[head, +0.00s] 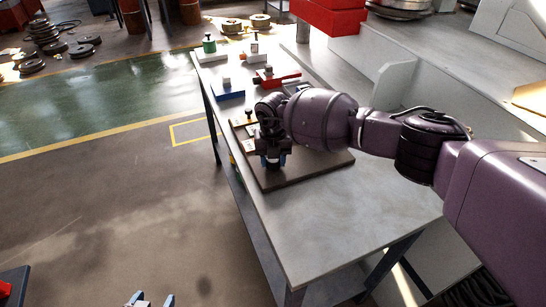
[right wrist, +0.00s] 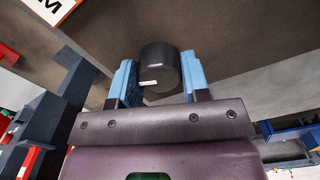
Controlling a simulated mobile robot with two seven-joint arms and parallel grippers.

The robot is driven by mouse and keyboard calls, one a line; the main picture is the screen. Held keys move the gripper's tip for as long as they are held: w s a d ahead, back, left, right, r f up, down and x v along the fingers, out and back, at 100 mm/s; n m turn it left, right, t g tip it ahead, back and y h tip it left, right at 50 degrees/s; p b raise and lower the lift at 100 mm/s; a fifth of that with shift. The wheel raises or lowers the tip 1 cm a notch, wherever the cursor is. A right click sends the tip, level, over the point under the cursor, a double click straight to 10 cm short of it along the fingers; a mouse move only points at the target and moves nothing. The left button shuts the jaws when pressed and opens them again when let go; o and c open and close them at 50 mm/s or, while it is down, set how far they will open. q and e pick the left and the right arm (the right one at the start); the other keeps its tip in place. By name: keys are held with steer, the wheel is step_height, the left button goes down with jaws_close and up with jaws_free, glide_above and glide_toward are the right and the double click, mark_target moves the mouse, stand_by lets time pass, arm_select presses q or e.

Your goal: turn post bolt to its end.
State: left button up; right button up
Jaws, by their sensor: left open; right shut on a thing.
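My right gripper (head: 273,161) comes in from the right, low over a dark brown board (head: 325,168) on the table. In the right wrist view its blue fingers are on either side of a short dark cylinder (right wrist: 160,66), apparently the post bolt's head, with a small white mark on its side. The gripper is shut on it. In the head view my wrist and gripper hide the bolt. How far it is turned cannot be told. My left gripper (head: 153,297) is open and empty at the bottom edge, over the floor left of the table.
The grey table (head: 310,230) is clear in front of the board. Behind it stand a blue-based block (head: 228,94), a red clamp-like part (head: 278,79) and a green-knobbed piece (head: 209,46). A red machine part (head: 328,17) overhangs the back. A pale machine body lines the right.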

arm_select(q)
steer(key=shift+w+r, duration=0.3)
arm_select(e)
steer(key=o, duration=0.9)
arm_select(q)
steer(key=shift+s, duration=0.2)
arm_select(e)
steer(key=shift+r, duration=0.15)
steer(key=shift+r, duration=0.3)
step_height(320, 180, up, 8)
steer(key=shift+r+p, duration=0.1)
steer(key=shift+p, duration=0.4)
arm_select(q)
steer(key=shift+w+r, duration=0.3)
steer(key=shift+r, duration=0.3)
arm_select(e)
steer(key=shift+r, duration=0.9)
